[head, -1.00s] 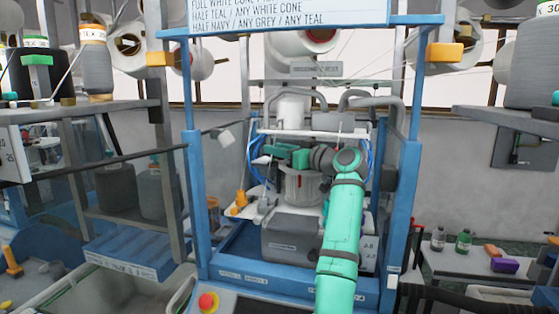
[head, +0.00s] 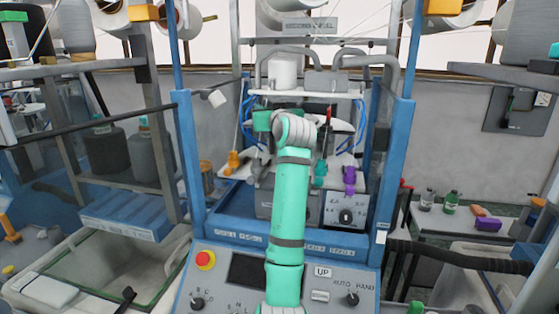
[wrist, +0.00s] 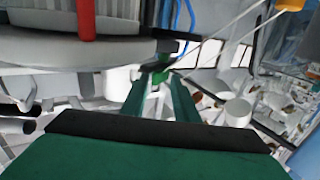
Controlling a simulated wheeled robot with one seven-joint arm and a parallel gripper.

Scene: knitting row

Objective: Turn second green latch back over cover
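My gripper (wrist: 160,84) shows in the wrist view as two dark green fingers with a gap between them. A small bright green piece (wrist: 161,76), perhaps a latch, appears at or just beyond the fingertips; I cannot tell whether they touch it. A pale round machine body (wrist: 60,50) with a red upright bar (wrist: 86,18) is at upper left, beside the fingers. In the head view the green hand (head: 262,121) is at the knitting machine's middle, and my arm hides the cylinder. A teal piece (head: 320,172) stands right of my arm. I cannot make out the cover clearly.
Blue posts (head: 190,160) frame the machine on both sides. An orange piece (head: 233,161) and a purple piece (head: 349,178) flank the middle. A control panel with a red button (head: 205,260) is in front. Wires and tubes run close above the hand.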

